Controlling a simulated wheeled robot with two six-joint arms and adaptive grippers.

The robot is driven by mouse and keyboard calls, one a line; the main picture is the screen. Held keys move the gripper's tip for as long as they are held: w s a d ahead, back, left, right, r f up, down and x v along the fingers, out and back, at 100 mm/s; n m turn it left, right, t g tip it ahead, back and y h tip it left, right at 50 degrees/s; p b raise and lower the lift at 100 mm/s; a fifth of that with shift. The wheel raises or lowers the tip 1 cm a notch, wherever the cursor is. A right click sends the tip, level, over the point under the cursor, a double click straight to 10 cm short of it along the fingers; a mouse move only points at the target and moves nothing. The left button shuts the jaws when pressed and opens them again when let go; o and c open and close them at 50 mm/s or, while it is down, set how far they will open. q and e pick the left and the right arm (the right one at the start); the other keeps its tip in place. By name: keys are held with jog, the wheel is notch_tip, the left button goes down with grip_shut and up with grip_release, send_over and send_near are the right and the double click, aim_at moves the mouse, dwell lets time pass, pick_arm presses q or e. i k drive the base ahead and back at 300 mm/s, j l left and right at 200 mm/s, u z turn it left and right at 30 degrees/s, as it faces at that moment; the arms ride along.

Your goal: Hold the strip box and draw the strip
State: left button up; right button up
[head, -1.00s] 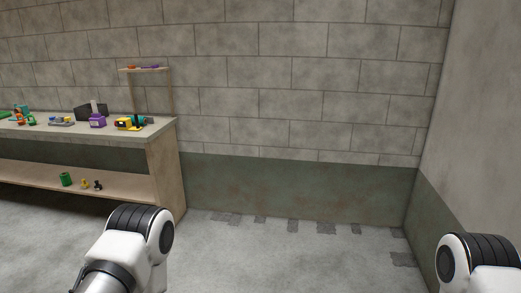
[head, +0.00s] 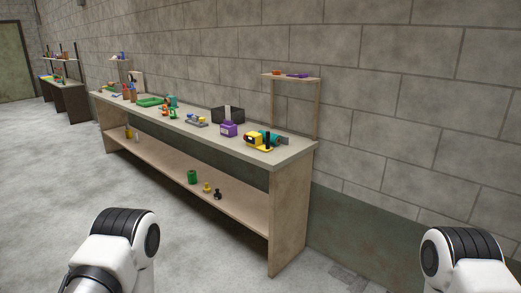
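A small purple box (head: 228,130) stands on the long workbench, with a pale upright piece (head: 227,112) rising at it. I cannot tell whether this piece comes out of the purple box or stands behind it. A black open container (head: 238,116) is just behind. Which of these is the strip box is not clear at this distance. My two arms show only as white links with black joints at the bottom left and bottom right, well apart from the bench. Both grippers are out of view.
The workbench (head: 296,152) runs along the block wall, with a lower shelf (head: 236,205) holding a green cylinder (head: 192,177) and small pieces. A yellow-and-teal tool (head: 264,140) lies near its right end. A raised shelf (head: 290,76) stands behind. The floor (head: 50,170) at left is clear.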

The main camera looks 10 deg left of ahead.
aim_at(227, 107)
jog(key=i+j+u, duration=0.1)
jog(key=i+j, duration=0.15)
jog(key=i, duration=0.25)
jog(key=i+j+u, duration=0.1)
jog(key=i, duration=0.4)
jog(key=i+j+u, duration=0.1)
jog(key=i+j, duration=0.15)
jog(key=i, duration=0.25)
